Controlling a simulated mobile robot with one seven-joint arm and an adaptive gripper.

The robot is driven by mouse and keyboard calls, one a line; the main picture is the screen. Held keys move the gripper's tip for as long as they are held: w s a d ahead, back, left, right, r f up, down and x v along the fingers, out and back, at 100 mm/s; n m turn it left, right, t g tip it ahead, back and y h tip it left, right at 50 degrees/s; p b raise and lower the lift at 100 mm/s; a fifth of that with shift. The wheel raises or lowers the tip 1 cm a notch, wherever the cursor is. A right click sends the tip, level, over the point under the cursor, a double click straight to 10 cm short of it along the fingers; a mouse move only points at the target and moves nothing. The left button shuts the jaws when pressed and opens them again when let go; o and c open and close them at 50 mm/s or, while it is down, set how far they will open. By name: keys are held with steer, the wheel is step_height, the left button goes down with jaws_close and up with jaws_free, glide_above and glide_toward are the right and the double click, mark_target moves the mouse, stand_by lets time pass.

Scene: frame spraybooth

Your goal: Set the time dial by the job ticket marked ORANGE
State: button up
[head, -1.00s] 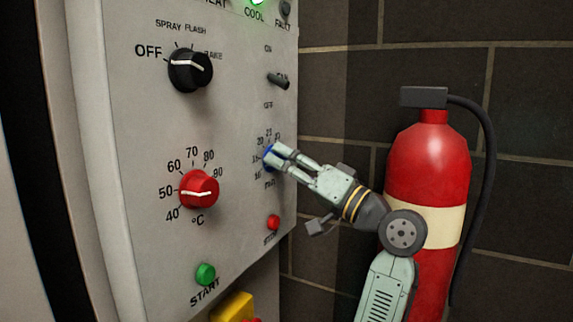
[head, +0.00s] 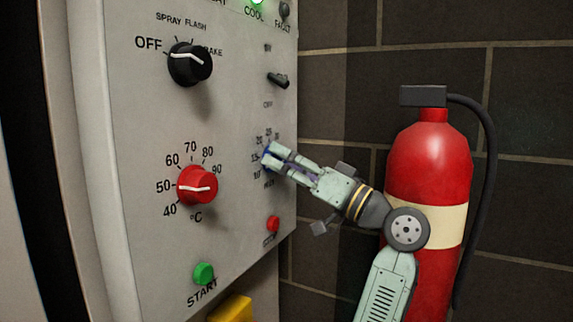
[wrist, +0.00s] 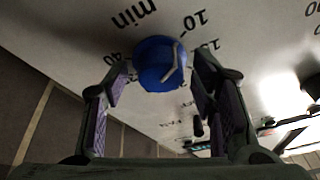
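The time dial is a blue knob (wrist: 152,66) with a pale pointer line, on the panel marked "min" and numbers such as 10. The pointer lies on the knob's right side in the wrist view; which mark it indicates is unclear. In the head view the blue dial (head: 266,155) is mostly hidden by my fingers. My gripper (head: 273,157) is at the panel. In the wrist view my gripper (wrist: 163,76) has its fingers apart, one each side of the knob, with gaps visible. No job ticket shows in these frames.
The grey panel (head: 135,120) also bears a black mode knob (head: 190,64), a red temperature knob (head: 197,185), a toggle switch (head: 278,80), a red button (head: 273,223) and a green START button (head: 204,273). A fire extinguisher (head: 430,165) stands right, near my arm.

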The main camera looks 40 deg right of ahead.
steer(key=shift+r, duration=0.1)
step_height(320, 180, up, 10)
steer(key=shift+f, duration=0.1)
stand_by(0.5)
stand_by(0.5)
